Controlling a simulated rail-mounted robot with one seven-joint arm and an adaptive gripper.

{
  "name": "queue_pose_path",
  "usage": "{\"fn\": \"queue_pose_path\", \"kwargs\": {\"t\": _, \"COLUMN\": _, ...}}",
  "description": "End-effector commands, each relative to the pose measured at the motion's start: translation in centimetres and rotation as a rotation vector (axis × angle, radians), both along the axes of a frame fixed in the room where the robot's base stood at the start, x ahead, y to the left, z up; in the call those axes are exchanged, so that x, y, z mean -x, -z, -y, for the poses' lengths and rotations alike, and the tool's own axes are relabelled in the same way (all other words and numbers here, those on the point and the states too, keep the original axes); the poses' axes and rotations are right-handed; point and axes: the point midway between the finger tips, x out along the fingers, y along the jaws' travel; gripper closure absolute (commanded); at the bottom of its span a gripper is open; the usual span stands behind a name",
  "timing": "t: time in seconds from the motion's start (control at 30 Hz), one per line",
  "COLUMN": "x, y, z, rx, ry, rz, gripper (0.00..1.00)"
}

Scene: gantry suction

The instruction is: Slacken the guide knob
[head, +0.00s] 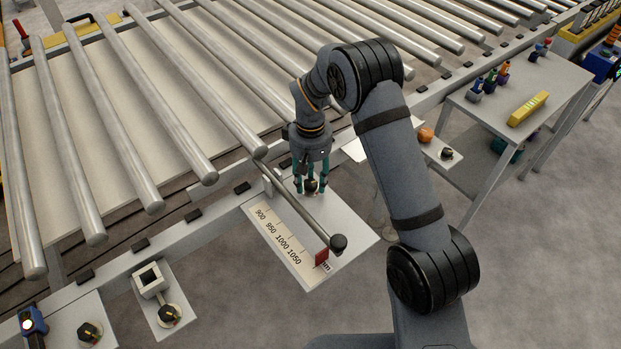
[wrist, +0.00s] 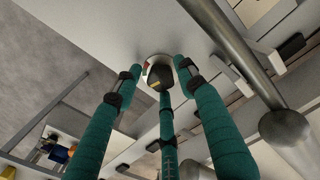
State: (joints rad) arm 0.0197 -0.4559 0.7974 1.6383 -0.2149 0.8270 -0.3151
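The guide knob (head: 311,186) is a small dark knob on a pale plate below the roller conveyor in the head view. In the wrist view the knob (wrist: 160,76) is black with a yellow mark, on a round light base with a small red mark beside it. My gripper (head: 311,184) has three teal fingers pointing down around the knob. In the wrist view my gripper (wrist: 160,77) has its fingertips spread about the knob, with a gap at the left finger. Contact at the other fingers is unclear.
A metal guide rod (head: 305,217) with a black end runs close beside my gripper, above a scale (head: 281,243) with a red pointer (head: 321,257). Conveyor rollers (head: 130,125) lie behind to the left. A side table (head: 545,88) stands at the right.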

Motion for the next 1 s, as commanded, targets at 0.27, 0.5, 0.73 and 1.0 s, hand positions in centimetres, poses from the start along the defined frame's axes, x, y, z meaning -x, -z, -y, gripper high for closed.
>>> {"fn": "queue_pose_path", "kwargs": {"t": 0.27, "x": -0.1, "y": -0.1, "z": 0.0, "rx": -0.001, "ry": 0.000, "rz": 0.004, "gripper": 0.51}}
{"fn": "queue_pose_path", "kwargs": {"t": 0.5, "x": -0.3, "y": -0.9, "z": 0.0, "rx": -0.002, "ry": -0.001, "rz": 0.007, "gripper": 0.51}}
{"fn": "queue_pose_path", "kwargs": {"t": 0.73, "x": -0.4, "y": -5.3, "z": -0.1, "rx": -0.004, "ry": 0.001, "rz": 0.010, "gripper": 0.51}}
{"fn": "queue_pose_path", "kwargs": {"t": 1.0, "x": -0.2, "y": -10.3, "z": -0.1, "rx": -0.002, "ry": 0.001, "rz": 0.007, "gripper": 0.51}}
